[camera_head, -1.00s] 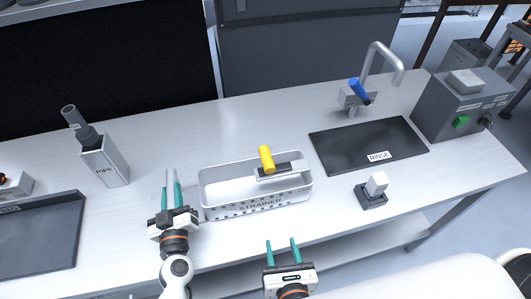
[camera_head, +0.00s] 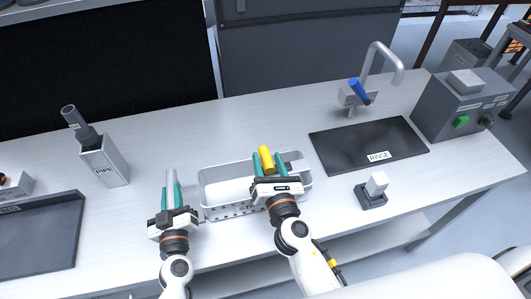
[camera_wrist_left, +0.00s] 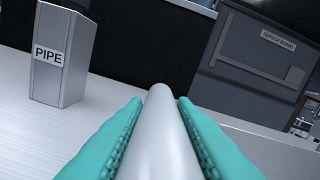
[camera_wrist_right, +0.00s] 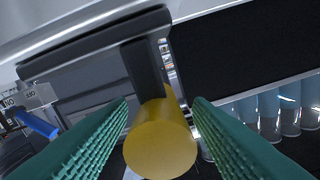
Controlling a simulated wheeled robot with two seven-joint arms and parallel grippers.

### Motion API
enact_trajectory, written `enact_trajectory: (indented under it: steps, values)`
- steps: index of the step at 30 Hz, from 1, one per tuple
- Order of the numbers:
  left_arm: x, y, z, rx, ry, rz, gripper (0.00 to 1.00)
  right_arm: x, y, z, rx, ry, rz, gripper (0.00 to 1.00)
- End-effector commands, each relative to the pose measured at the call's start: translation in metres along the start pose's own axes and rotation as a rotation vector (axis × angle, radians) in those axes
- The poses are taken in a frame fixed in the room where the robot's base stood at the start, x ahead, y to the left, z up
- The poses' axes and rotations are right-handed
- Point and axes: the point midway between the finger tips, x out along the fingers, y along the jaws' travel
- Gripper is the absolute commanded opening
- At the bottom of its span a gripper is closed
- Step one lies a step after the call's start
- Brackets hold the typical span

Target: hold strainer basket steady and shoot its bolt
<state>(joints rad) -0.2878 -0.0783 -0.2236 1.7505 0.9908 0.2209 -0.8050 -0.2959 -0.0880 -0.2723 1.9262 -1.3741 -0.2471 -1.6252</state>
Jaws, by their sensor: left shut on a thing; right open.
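The strainer basket (camera_head: 216,180) is a light grey perforated tray on the bench, in the middle of the head view. Its bolt has a yellow knob (camera_head: 265,157), which stands up over the basket's right half. My left gripper (camera_head: 171,192) is shut on a grey rod-like handle (camera_wrist_left: 160,125) at the basket's left end. My right gripper (camera_head: 268,164) is open, its teal fingers on either side of the yellow knob. In the right wrist view the knob (camera_wrist_right: 160,142) lies between the fingers, with gaps showing.
A pipe holder (camera_head: 104,163) stands to the left, behind a dark tray (camera_head: 40,240). A black rinse mat (camera_head: 350,150), a blue-handled tap (camera_head: 358,90) and a small white-topped switch (camera_head: 375,186) are to the right. A grey control box (camera_head: 455,105) stands at the far right.

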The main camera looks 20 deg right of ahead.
Motion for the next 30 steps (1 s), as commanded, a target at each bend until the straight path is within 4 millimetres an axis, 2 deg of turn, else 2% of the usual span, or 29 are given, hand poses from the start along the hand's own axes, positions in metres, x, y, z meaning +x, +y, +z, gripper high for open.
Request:
enact_trajectory:
  steps: [1, 6, 17, 25, 30]
  values:
    - [-0.004, 0.003, -0.011, 0.003, 0.024, 0.003, 0.00, 0.008, 0.000, 0.001, 0.000, 0.002, 0.000, 0.46]
    - [-0.004, 0.003, -0.011, 0.003, 0.024, 0.003, 0.00, 0.024, 0.001, 0.001, 0.000, 0.000, 0.001, 0.46]
    - [-0.004, 0.003, -0.011, 0.003, 0.025, 0.003, 0.00, 0.029, 0.001, 0.002, -0.001, -0.002, 0.002, 0.46]
    - [-0.004, 0.003, -0.011, 0.003, 0.025, 0.003, 0.00, 0.028, 0.001, 0.002, 0.000, -0.001, 0.002, 0.02]
    - [-0.004, 0.003, -0.011, 0.003, 0.025, 0.003, 0.00, 0.028, 0.001, 0.002, -0.001, -0.001, 0.001, 0.00]
